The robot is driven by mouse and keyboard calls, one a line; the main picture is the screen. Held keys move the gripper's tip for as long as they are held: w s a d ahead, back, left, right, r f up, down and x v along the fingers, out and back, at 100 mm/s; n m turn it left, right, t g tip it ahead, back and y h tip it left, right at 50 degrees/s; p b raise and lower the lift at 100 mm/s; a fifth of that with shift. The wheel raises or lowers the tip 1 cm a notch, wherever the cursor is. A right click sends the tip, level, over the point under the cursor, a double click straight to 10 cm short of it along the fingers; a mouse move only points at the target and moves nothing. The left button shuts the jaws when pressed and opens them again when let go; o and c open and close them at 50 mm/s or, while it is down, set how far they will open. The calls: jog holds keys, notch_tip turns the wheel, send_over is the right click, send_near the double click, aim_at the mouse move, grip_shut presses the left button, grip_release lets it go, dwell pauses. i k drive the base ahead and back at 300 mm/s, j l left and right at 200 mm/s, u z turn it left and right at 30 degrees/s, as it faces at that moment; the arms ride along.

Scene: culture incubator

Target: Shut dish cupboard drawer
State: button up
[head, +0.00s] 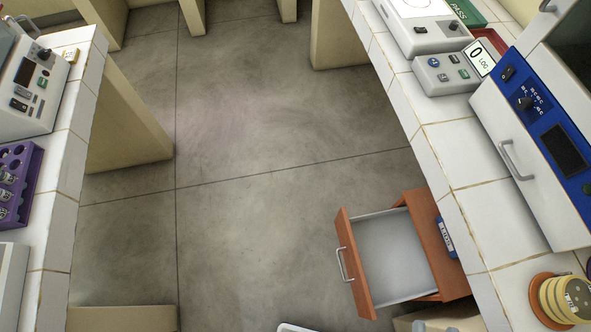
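The dish cupboard is an orange-brown wooden unit (437,240) under the right-hand bench in the head view. Its drawer (395,262) stands pulled out into the aisle, and its light grey inside looks empty. The drawer's wooden front (354,264) faces left and carries a metal bar handle (343,264). A blue label (446,238) sits on the cupboard by the bench edge. The bench hides part of the cupboard. My gripper is not in this view.
The tiled right bench (470,170) holds a white and blue incubator (530,150), a counter device (450,72) and stacked dishes (566,297). The left bench (62,190) holds a purple rack (18,180). The grey floor (250,200) between the benches is clear.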

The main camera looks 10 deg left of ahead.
aim_at(387, 264)
jog(key=k+l+u, duration=0.1)
jog(key=k, duration=0.3)
jog(key=k+l+u, duration=0.15)
jog(key=k+l, duration=0.15)
jog(key=k+l+u, duration=0.1)
jog(key=k, duration=0.35)
